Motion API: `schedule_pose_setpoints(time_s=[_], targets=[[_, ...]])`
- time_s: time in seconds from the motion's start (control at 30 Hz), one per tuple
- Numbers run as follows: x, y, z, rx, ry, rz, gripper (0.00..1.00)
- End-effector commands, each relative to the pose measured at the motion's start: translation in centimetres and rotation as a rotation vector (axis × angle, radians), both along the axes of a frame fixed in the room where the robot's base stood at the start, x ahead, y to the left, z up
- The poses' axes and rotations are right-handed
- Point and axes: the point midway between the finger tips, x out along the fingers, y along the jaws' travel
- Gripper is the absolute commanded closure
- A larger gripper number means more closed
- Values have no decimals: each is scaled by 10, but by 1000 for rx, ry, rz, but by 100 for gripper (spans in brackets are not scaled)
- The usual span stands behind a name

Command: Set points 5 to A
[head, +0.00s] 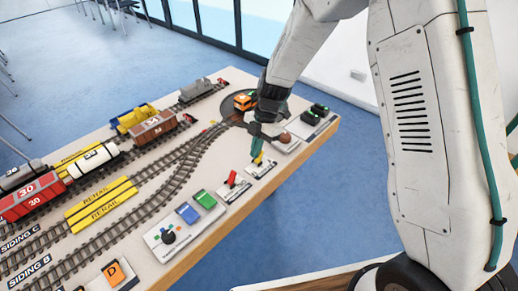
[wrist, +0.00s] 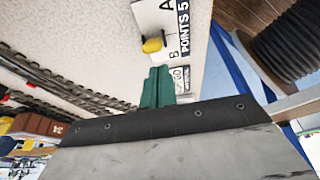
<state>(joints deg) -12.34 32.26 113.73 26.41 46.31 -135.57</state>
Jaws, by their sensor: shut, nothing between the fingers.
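The points 5 plate (wrist: 181,12) is white, with the letters A and B and a black "POINTS 5" label. Its yellow lever knob (wrist: 153,45) sits nearer the B than the A in the wrist view. The yellow lever (head: 258,158) also shows in the head view, near the table's right edge. My gripper (wrist: 158,70) has green fingers, shut together and empty. The fingertips are close to the knob on its B side, with a small gap in the wrist view. In the head view my gripper (head: 257,147) is just above the lever, partly hidden by my arm.
A red lever (head: 232,178) stands on a neighbouring plate. Tracks with wagons fill the left. An orange engine (head: 244,101) stands on the turntable behind my gripper.

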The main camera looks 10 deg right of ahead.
Motion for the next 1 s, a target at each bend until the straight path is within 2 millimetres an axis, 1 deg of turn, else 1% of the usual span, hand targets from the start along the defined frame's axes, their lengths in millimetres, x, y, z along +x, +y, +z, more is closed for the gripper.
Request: schedule_pose_setpoints(time_s=[0.3,0.6,0.73,0.87,0.93,0.97,1.0], targets=[[0,0,14,-1,-1,0,100],[0,0,14,-1,0,-1,100],[-2,4,17,-1,-1,1,100],[-9,18,26,-1,-2,3,100],[-15,29,33,0,-3,6,100],[-14,30,37,0,-4,2,100],[-7,21,45,0,-3,-1,100]])
